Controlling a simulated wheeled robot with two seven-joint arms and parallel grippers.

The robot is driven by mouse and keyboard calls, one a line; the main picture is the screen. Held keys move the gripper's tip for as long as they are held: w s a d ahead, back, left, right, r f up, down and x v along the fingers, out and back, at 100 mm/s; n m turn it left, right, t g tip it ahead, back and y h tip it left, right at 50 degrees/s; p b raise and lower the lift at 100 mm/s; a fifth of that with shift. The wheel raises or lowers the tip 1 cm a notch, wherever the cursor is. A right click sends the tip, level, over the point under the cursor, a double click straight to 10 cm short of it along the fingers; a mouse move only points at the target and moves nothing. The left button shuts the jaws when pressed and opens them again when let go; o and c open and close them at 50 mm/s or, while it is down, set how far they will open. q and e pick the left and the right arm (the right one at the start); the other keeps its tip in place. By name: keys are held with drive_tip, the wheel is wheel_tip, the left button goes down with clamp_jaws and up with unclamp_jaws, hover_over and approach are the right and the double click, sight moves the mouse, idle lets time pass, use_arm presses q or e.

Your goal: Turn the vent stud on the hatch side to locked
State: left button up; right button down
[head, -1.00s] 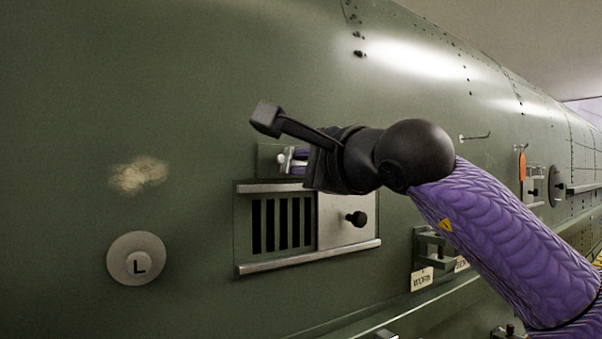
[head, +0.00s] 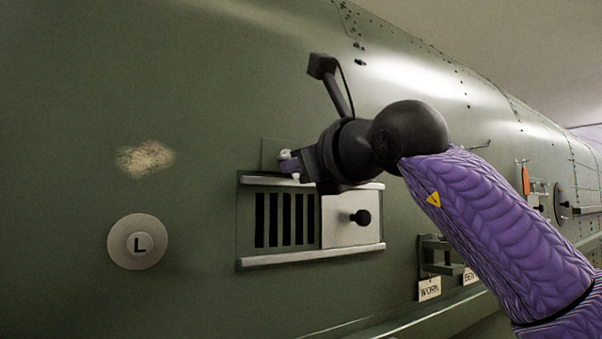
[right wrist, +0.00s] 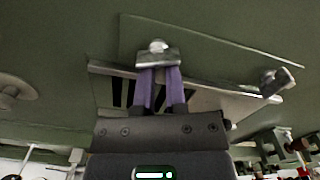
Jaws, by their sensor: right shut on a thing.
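The vent stud (right wrist: 158,47) is a small pale metal piece with a rounded head, on the green hull just above the slatted vent (head: 285,222). My right gripper (right wrist: 158,66) is shut on it, its two purple fingers running up to the stud in the right wrist view. In the head view the right gripper (head: 290,165) reaches the panel at the vent's top edge, and its fingers largely hide the stud. I cannot read any lock marking by the stud. My left gripper is not in view.
The vent has a pale sliding plate (head: 338,228) with a black knob (head: 361,217) and metal rails. A bracket (head: 440,254) with a tag (head: 429,289) is at lower right.

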drive_tip(key=shift+s+a+f+m+b, duration=0.15)
drive_tip(key=shift+m+b, duration=0.2)
drive_tip(key=shift+m, duration=0.75)
drive_tip(key=shift+w+a+f+m+b, duration=0.1)
drive_tip(key=shift+m+b, duration=0.25)
drive_tip(key=shift+m, duration=0.75)
drive_tip(key=c, duration=0.7)
unclamp_jaws()
drive_tip(key=shift+r, duration=0.1)
drive_tip(key=shift+s, duration=0.1)
drive_tip(key=b+v, duration=0.5)
drive_tip(key=v, duration=0.5)
